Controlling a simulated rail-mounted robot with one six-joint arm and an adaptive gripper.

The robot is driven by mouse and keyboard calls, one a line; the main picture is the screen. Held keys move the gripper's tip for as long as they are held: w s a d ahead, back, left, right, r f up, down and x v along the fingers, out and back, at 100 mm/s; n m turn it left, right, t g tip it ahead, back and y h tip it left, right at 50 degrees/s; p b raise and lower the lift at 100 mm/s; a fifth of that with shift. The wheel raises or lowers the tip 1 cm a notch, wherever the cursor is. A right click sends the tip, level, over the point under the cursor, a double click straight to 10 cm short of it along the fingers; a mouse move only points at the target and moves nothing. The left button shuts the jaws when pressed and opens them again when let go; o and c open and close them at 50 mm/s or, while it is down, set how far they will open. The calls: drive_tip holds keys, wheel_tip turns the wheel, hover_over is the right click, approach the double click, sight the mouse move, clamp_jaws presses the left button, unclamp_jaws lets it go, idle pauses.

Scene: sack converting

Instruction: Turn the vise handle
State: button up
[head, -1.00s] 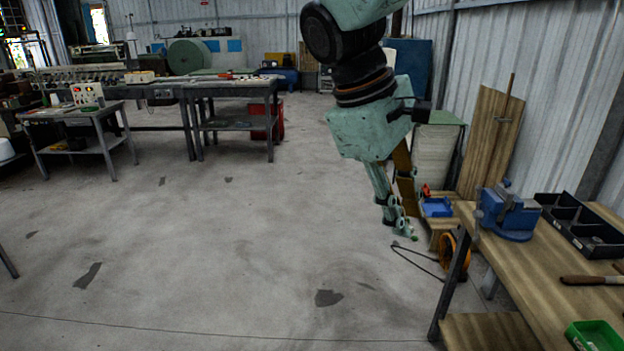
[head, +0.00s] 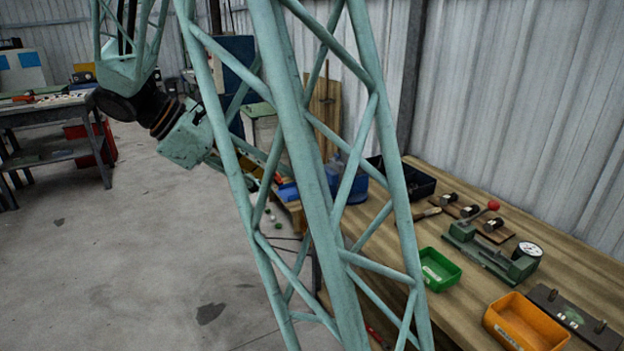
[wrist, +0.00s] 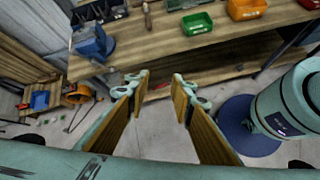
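The blue vise (wrist: 92,40) stands at the left end of the wooden bench in the wrist view. A thin pale bar at its left side looks like its handle, but it is too small to be sure. In the head view a blue part of the vise (head: 352,188) shows behind my lattice arm link, which hides the rest. My gripper (wrist: 160,82) is open and empty in the wrist view, its fingers well apart in front of the bench edge. It is to the right of the vise and apart from it. In the head view its fingers are mostly hidden behind the lattice.
On the bench (head: 467,270) are a green bin (head: 437,269), an orange bin (head: 526,322), a green gauge fixture (head: 490,250) and a black tray (head: 410,180). An orange reel (wrist: 78,93) and a blue tray (wrist: 40,100) are left of the bench. Open floor lies left.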

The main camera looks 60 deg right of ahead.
drive_tip(key=w+d+f+n+g+h, duration=0.1)
drive_tip(key=w+d+f+n+h, duration=0.1)
drive_tip(key=w+d+f, duration=0.4)
drive_tip(key=w+d+f+n+g+h+p, duration=0.1)
drive_tip(key=w+d+f+n+h, duration=0.2)
drive_tip(key=w+d+f, duration=0.3)
drive_tip(key=w+d+f+n+g+h, duration=0.1)
drive_tip(key=w+d+f+n+h, duration=0.2)
drive_tip(key=d+f, duration=0.5)
drive_tip(key=shift+w+d+n+g+p, duration=0.35)
drive_tip(key=shift+w+d+n, duration=0.75)
drive_tip(key=shift+d, duration=2.1)
drive_tip(key=shift+w+m, duration=0.3)
drive_tip(key=shift+d, duration=0.1)
drive_tip(key=b+x, duration=0.2)
drive_tip(key=x, duration=1.1)
drive_tip(key=shift+d, duration=0.35)
drive_tip(key=shift+s+r, duration=0.1)
drive_tip(key=shift+c, duration=0.4)
clamp_jaws()
